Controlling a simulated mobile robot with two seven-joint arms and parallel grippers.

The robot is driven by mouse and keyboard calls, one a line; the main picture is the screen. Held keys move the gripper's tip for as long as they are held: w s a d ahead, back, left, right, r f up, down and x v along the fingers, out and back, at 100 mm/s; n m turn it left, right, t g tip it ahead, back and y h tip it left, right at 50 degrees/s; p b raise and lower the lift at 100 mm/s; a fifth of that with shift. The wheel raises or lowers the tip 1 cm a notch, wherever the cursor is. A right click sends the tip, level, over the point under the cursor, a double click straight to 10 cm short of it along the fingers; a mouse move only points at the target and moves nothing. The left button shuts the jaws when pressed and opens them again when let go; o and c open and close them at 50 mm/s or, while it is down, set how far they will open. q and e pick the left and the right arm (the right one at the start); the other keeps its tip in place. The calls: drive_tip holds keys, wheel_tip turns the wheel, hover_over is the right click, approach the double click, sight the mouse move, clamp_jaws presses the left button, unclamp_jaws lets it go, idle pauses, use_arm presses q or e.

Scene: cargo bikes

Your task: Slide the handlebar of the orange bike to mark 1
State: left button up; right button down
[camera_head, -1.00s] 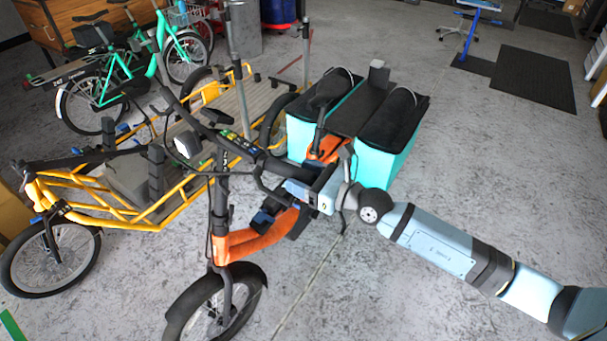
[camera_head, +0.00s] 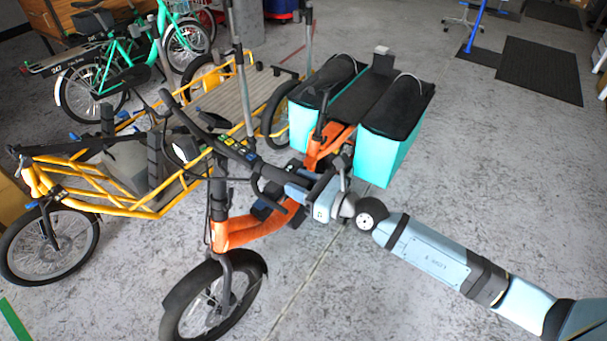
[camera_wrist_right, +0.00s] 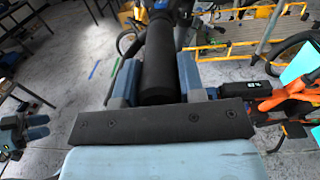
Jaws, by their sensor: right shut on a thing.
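The orange bike (camera_head: 255,231) stands upright in the middle of the head view, its front wheel nearest me. Its black handlebar (camera_head: 236,149) runs from upper left to lower right, with small coloured controls on it. My right gripper (camera_head: 296,186) is shut on the handlebar end at the right. In the right wrist view, my right gripper (camera_wrist_right: 158,88) has one finger on each side of the black grip (camera_wrist_right: 159,55). I cannot make out a mark labelled 1.
A yellow cargo bike (camera_head: 120,205) stands close at the left, with a green bike (camera_head: 130,65) behind it. The orange bike carries turquoise boxes (camera_head: 385,150) at its rear. A green floor line (camera_head: 14,322) lies at lower left. The right floor is mostly clear.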

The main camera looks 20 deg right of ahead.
drive_tip(key=shift+s+a+f, duration=0.1)
drive_tip(key=shift+s+f, duration=0.1)
drive_tip(key=shift+f, duration=0.2)
drive_tip(key=c, duration=0.8)
unclamp_jaws()
drive_tip(key=shift+c, duration=0.2)
drive_tip(key=shift+o, duration=0.6)
drive_tip(key=shift+w+r, duration=0.1)
drive_tip(key=shift+r, duration=0.05)
drive_tip(key=b+v, duration=0.4)
drive_tip(key=v, duration=0.9)
drive_tip(key=shift+s+d, duration=0.25)
drive_tip(key=shift+s, duration=0.1)
